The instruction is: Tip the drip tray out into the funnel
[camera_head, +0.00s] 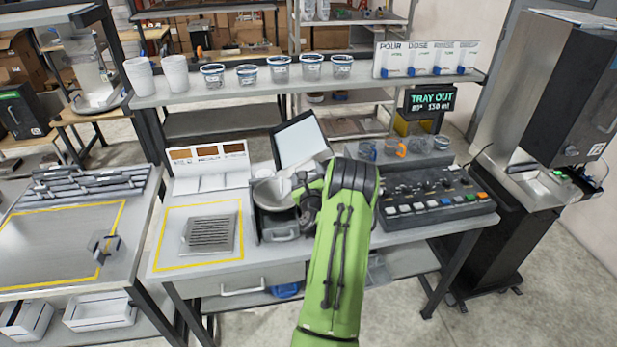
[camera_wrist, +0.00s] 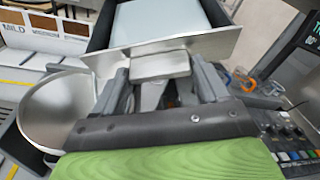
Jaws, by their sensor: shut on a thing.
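The drip tray (camera_head: 300,143) has dark side walls and a pale, flat inside. In the wrist view its metal front wall (camera_wrist: 208,45) and tab sit between the fingers of my gripper (camera_wrist: 162,85), which is shut on the tab. In the head view the tray is raised and looks tilted, behind and above the funnel. The funnel (camera_head: 272,194) is a wide metal bowl, left of my gripper; it also shows at the left of the wrist view (camera_wrist: 55,112). The tray appears apart from it. My arm hides part of the gripper, and I cannot see any liquid pouring.
A slotted grate (camera_head: 210,234) lies inside a yellow outline on the bench. A button panel (camera_head: 437,200) and several small cups stand to the right. A shelf (camera_head: 200,94) with cups crosses behind. A dark machine (camera_head: 565,90) stands far right.

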